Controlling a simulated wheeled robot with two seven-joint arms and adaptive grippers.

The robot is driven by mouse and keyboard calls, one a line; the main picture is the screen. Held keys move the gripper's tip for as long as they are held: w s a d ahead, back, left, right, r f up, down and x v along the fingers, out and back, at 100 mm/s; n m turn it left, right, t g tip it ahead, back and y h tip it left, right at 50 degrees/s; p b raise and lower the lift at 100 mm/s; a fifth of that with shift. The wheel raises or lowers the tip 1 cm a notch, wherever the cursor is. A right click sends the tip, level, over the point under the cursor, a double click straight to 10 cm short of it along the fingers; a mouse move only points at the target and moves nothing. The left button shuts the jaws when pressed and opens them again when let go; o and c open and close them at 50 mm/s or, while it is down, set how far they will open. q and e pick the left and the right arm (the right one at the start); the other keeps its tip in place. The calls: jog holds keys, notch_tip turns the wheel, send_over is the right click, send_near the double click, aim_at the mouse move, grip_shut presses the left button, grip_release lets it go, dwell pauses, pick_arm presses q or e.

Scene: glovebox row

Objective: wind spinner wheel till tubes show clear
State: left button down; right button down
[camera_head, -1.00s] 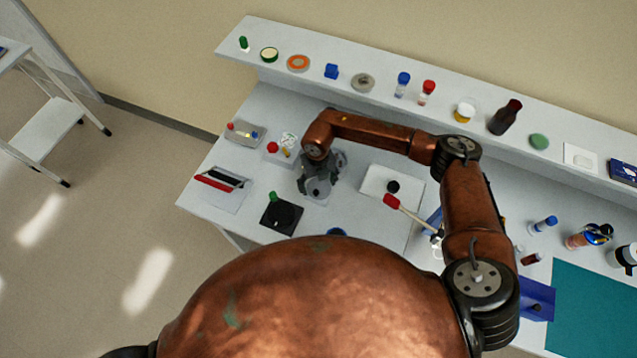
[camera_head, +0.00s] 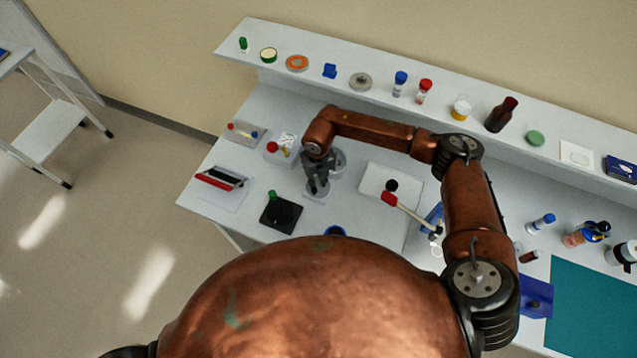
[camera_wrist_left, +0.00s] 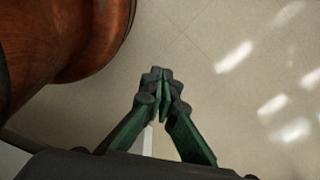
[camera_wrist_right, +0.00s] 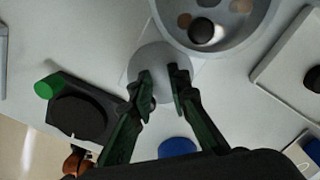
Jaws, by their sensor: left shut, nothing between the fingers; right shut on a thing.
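The spinner (camera_wrist_right: 262,38) is a grey round bowl at the top of the right wrist view, with several brown, tan and dark round tube ends inside. Beside it is a pale grey round wheel (camera_wrist_right: 161,88). My right gripper (camera_wrist_right: 163,78) is shut on the wheel, a finger on each side. In the head view my right gripper (camera_head: 317,188) reaches down in front of the spinner (camera_head: 338,160) and partly hides it. Whether the tubes look clear cannot be told. My left gripper (camera_wrist_left: 161,100) is shut and empty above the floor.
A black square device with a green knob (camera_head: 280,214) and a blue round thing (camera_head: 334,231) stand near the gripper. A white plate with a black knob (camera_head: 375,178) is to the right. Bottles and jars line the back shelf (camera_head: 310,42).

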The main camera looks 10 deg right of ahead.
jog(key=shift+s+f, duration=0.35)
jog(key=shift+f, duration=0.3)
pick_arm(q)
jog(key=shift+s+f, duration=0.15)
jog(key=shift+s, duration=0.65)
jog(key=shift+w, duration=0.4)
pick_arm(e)
jog(key=c, duration=2.7)
grip_release()
jog(key=o, duration=0.9)
jog(key=shift+w+d, duration=0.1)
pick_arm(q)
jog(key=shift+s, duration=0.1)
pick_arm(e)
jog(key=o, duration=0.9)
jog(key=shift+w+r, duration=0.15)
jog(key=shift+r, duration=0.1)
jog(key=shift+o, duration=0.2)
jog(key=shift+r, duration=0.1)
